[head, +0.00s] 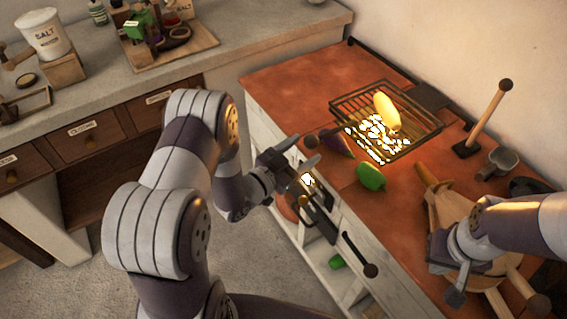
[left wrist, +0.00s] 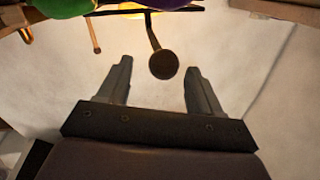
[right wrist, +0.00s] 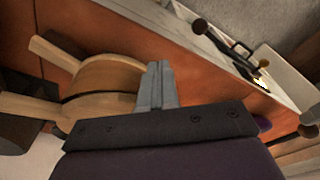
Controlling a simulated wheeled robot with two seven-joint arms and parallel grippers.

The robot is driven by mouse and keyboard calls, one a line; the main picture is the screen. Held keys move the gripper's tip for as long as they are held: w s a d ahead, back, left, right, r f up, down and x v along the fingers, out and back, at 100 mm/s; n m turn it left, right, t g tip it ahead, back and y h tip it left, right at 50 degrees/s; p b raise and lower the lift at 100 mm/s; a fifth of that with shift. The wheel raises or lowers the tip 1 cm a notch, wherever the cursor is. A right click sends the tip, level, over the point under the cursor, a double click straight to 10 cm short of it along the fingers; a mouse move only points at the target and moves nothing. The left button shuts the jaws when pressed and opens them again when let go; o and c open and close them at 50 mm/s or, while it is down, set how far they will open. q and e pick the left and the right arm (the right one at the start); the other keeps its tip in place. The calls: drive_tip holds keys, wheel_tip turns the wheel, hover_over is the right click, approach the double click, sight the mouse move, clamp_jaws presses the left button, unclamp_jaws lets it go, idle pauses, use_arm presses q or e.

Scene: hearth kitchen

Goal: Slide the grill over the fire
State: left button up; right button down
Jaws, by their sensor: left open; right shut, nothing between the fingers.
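The grill (head: 362,98) is a dark wire rack on the red-brown counter, with a yellow vegetable (head: 386,111) on it. The glowing fire (head: 372,134) shows through and beside its bars. A rod with a round dark knob (head: 310,141) sticks out from the grill's side toward the counter's front edge. My left gripper (head: 303,152) is open close to this knob. In the left wrist view the knob (left wrist: 163,64) appears in line with the gap between the fingertips; contact is not visible. My right gripper (right wrist: 155,85) is shut and empty, by wooden ware at the counter's right.
A purple vegetable (head: 338,147) and a green pepper (head: 371,178) lie near the grill's front. Wooden ware (head: 447,207), a grey mug (head: 497,162) and an upright wooden handle (head: 490,115) stand to the right. A dark handle (head: 358,255) juts from the counter's front.

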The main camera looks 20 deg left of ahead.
use_arm(q)
drive_tip(key=v, duration=0.8)
drive_tip(key=shift+s, duration=0.35)
drive_tip(key=shift+a, duration=0.1)
